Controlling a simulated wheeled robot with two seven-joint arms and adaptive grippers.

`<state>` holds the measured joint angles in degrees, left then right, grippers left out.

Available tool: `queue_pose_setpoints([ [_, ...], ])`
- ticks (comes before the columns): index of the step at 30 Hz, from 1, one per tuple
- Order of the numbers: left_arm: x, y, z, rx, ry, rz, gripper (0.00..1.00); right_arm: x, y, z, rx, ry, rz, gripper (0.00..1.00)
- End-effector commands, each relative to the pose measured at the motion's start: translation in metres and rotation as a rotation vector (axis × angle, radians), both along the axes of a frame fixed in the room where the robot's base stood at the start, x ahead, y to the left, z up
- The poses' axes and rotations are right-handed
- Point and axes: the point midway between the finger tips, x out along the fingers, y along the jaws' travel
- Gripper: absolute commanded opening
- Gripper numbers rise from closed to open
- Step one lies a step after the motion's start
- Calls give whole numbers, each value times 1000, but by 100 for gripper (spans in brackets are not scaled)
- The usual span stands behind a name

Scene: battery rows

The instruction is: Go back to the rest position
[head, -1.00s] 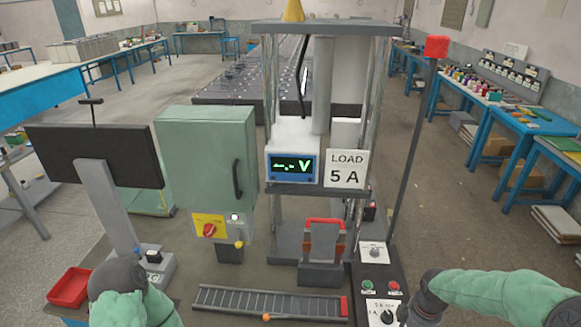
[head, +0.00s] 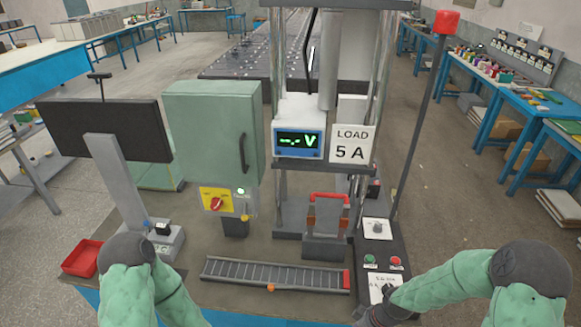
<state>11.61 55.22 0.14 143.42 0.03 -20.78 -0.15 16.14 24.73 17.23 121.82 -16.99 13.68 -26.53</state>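My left arm (head: 135,285) shows at the bottom left, and its gripper is outside the picture. My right arm (head: 480,285) comes in from the right, bent at a dark joint. Its dark end, the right gripper (head: 376,314), is at the bottom edge over the front of the control panel. The fingers are cut off or too small to tell open from shut. I see nothing held.
The test stand (head: 330,165) has a display (head: 299,142) reading dashes and V, and a LOAD 5 A sign (head: 352,144). A roller rack (head: 275,273), red tray (head: 82,258), green cabinet (head: 213,133), monitor (head: 105,130) and control panel (head: 378,255) stand around it.

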Motion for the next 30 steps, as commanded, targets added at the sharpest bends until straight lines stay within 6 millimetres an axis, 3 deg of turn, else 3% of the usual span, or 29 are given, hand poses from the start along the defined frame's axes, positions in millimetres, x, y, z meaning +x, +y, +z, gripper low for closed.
queue_pose_setpoints([
  [1, 0, 0, -1, 0, 0, 0, 50, -10, 17, -14, 27, 26, -50, 60],
  [6, 0, 0, -1, 0, 0, 0, 50, -39, 60, -48, 86, 89, -259, 60],
  [12, 0, 0, -2, 0, 0, 0, 50, -76, 92, -78, 104, 162, -487, 60],
  [18, 0, 0, -2, 0, 0, 0, 50, -98, 104, -91, 96, 197, -615, 60],
  [30, 0, 0, -2, 0, 0, 0, 50, -101, 105, -93, 94, 201, -636, 60],
])
